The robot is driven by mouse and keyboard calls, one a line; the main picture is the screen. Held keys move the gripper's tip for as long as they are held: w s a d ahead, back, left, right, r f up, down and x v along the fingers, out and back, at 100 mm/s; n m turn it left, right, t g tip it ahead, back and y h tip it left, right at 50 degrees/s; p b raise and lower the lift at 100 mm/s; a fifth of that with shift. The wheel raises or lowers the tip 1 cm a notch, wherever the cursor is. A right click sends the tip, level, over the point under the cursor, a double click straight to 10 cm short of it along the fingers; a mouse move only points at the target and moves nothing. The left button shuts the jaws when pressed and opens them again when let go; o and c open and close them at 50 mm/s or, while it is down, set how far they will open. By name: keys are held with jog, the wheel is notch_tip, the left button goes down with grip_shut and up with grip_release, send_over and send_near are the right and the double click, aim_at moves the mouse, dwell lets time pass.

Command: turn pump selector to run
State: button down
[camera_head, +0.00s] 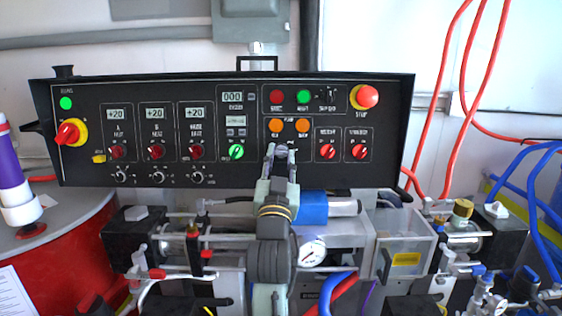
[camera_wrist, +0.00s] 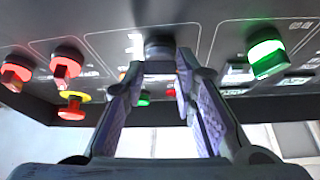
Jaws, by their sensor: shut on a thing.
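The pump selector is a dark round knob (camera_wrist: 160,46) on the black control panel (camera_head: 75,165). It sits below the two orange lamps, under the PUMP label. My gripper (camera_head: 281,150) reaches up in front of the panel with its fingertips at this knob. In the wrist view, my gripper (camera_wrist: 159,66) has one finger on each side of the knob and is shut on it. The fingers hide most of the knob in the head view. I cannot tell which position it points to.
A green knob (camera_head: 236,152) is left of my gripper, and two red knobs (camera_head: 327,152) (camera_head: 359,152) are right of it. A red emergency stop (camera_head: 367,96) is at upper right. Pump hardware, a gauge (camera_head: 312,251) and a clear box (camera_head: 402,240) crowd the space below.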

jog(key=m+h+b, duration=0.1)
jog(key=m, duration=0.1)
jog(key=m+g+h, duration=0.1)
jog(key=m, duration=0.1)
jog(key=m+h+b, duration=0.1)
jog(key=m+h, duration=0.1)
jog(key=shift+a+b, duration=0.3)
jog(key=shift+r+m+g+h+b, duration=0.1)
jog(key=shift+m+g+h+b, duration=0.5)
jog(key=shift+m, duration=0.75)
jog(key=shift+r+m+g+h+b, duration=0.1)
jog(key=shift+m+g+h+b, duration=0.45)
jog(key=shift+m, duration=0.8)
jog(key=shift+h, duration=0.25)
jog(key=c, duration=1.3)
grip_release()
jog(key=v, duration=1.2)
jog(key=shift+r, duration=0.15)
